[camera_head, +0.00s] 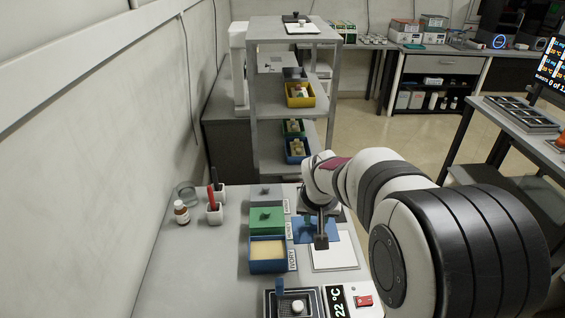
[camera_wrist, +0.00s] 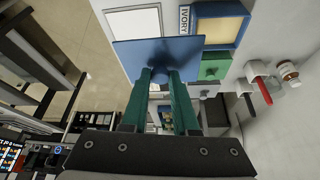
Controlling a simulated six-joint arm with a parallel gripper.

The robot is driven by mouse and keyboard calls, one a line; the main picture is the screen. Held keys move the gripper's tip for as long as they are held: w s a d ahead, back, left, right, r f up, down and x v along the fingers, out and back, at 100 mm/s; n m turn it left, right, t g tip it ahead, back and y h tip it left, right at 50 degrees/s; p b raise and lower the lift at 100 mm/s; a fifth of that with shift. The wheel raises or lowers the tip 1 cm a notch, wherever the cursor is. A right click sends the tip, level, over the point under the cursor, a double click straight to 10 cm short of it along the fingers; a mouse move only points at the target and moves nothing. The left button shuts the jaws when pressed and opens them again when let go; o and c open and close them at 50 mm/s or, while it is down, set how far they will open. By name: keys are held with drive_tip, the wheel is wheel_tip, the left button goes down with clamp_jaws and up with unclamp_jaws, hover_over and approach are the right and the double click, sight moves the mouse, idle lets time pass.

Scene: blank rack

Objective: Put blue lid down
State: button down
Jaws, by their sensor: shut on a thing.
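My gripper (camera_wrist: 160,76) is shut on the knob of the blue lid (camera_wrist: 158,52). The flat lid lies across the fingertips in the wrist view. In the head view the blue lid (camera_head: 303,233) shows partly behind my wrist, right of the bins and over the far part of a white pad (camera_head: 336,260); the gap below it is hard to judge. The open blue bin (camera_head: 268,266), with pale ivory contents, stands left of the lid. It also shows in the wrist view (camera_wrist: 222,9), beside an IVORY label.
A green-lidded bin (camera_head: 266,222) and a grey-lidded bin (camera_head: 265,192) stand behind the blue bin. A device with a 22 °C display (camera_head: 338,301) is at the front. White cups (camera_head: 213,215) and a brown bottle (camera_head: 181,212) stand left. The left tabletop is clear.

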drive_tip(key=s+r+n+y, duration=0.1)
drive_tip(key=s+r+n, duration=0.1)
drive_tip(key=s+r, duration=0.8)
drive_tip(key=w+d+f+n, duration=0.1)
drive_tip(key=w+d+f, duration=0.15)
drive_tip(key=w, duration=0.35)
drive_tip(key=w+d+f, duration=0.1)
drive_tip(key=w+d, duration=0.2)
drive_tip(key=w, duration=0.4)
drive_tip(key=w+d+f+n+y, duration=0.1)
drive_tip(key=w+d+f, duration=0.9)
drive_tip(key=d+f, duration=0.15)
drive_tip(key=w+a+f, duration=0.2)
drive_tip(key=a, duration=0.1)
drive_tip(key=w+a+f, duration=0.2)
drive_tip(key=a+f, duration=0.1)
drive_tip(key=w+a+f, duration=0.2)
drive_tip(key=w+a, duration=0.1)
drive_tip(key=shift+a+f, duration=0.15)
drive_tip(key=shift+f, duration=0.2)
drive_tip(key=shift+w+a+f, duration=0.1)
drive_tip(key=shift+w+f, duration=0.05)
drive_tip(key=shift+f, duration=0.05)
wheel_tip(320, 180, down, 4)
drive_tip(key=shift+r, duration=0.1)
drive_tip(key=c, duration=0.7)
unclamp_jaws()
drive_tip(key=shift+r, duration=0.1)
